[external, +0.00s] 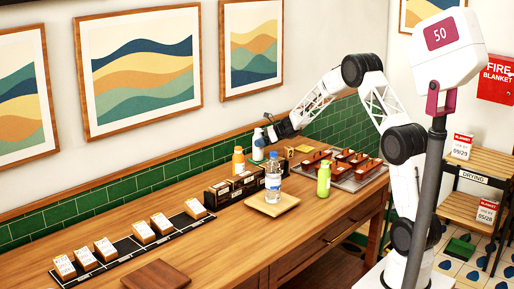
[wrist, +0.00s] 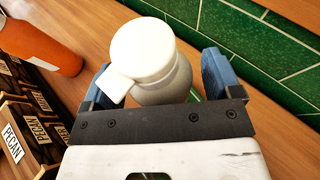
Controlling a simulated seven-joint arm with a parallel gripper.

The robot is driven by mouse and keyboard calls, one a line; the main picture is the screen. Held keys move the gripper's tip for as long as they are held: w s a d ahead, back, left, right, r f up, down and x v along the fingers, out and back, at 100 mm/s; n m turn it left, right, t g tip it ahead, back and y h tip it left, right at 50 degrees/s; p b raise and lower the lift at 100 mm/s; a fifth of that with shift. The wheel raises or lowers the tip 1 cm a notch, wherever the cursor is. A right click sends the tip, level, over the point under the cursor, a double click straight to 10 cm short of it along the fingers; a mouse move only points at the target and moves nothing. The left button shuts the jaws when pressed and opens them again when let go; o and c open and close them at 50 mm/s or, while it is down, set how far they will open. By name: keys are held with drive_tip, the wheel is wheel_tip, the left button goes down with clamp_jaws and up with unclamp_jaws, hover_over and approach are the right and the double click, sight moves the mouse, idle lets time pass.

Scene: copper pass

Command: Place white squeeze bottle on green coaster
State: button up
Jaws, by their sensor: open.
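The white squeeze bottle (external: 258,145) stands upright near the tiled wall at the back of the counter. In the wrist view the white bottle (wrist: 148,58) sits between the two blue fingers of my gripper (wrist: 158,82). The fingers are open around it, and I cannot tell whether either touches it. In the external view my gripper (external: 272,133) is at the bottle's upper right side. A small sliver of green (wrist: 195,95) shows low beside the bottle in the wrist view; it may be the green coaster, mostly hidden by the bottle and gripper.
An orange bottle (external: 238,161) stands left of the white one. A rack of brown pieces (external: 370,174) lies right. Green tiles (wrist: 250,42) rise close behind.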

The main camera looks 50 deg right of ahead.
drive_tip(key=v, duration=1.1)
drive_tip(key=shift+s+d+r, duration=0.2)
drive_tip(key=shift+s+d, duration=0.05)
drive_tip(key=shift+d, duration=0.05)
drive_tip(key=shift+a, duration=0.15)
drive_tip(key=s+a+r+n+g+h, duration=0.1)
drive_tip(key=s+a+r+n+g, duration=0.1)
drive_tip(key=s+a+r+n, duration=0.35)
drive_tip(key=s+a+r+n+g+h, duration=0.1)
drive_tip(key=s+a+r+n+g, duration=0.15)
drive_tip(key=s+a, duration=0.65)
drive_tip(key=s+a+r+n+g, duration=0.25)
drive_tip(key=s+a+n, duration=0.2)
drive_tip(key=s, duration=0.55)
drive_tip(key=s+a+n+h, duration=0.1)
drive_tip(key=s+n, duration=0.3)
drive_tip(key=s, duration=0.7)
drive_tip(key=s+a+n+h, duration=0.1)
drive_tip(key=s+n+h, duration=0.3)
drive_tip(key=s, duration=0.7)
drive_tip(key=s+a+f+n+h, duration=0.1)
drive_tip(key=s+a+n+h, duration=0.1)
drive_tip(key=s+n, duration=0.4)
drive_tip(key=s, duration=0.5)
drive_tip(key=shift+h, duration=0.4)
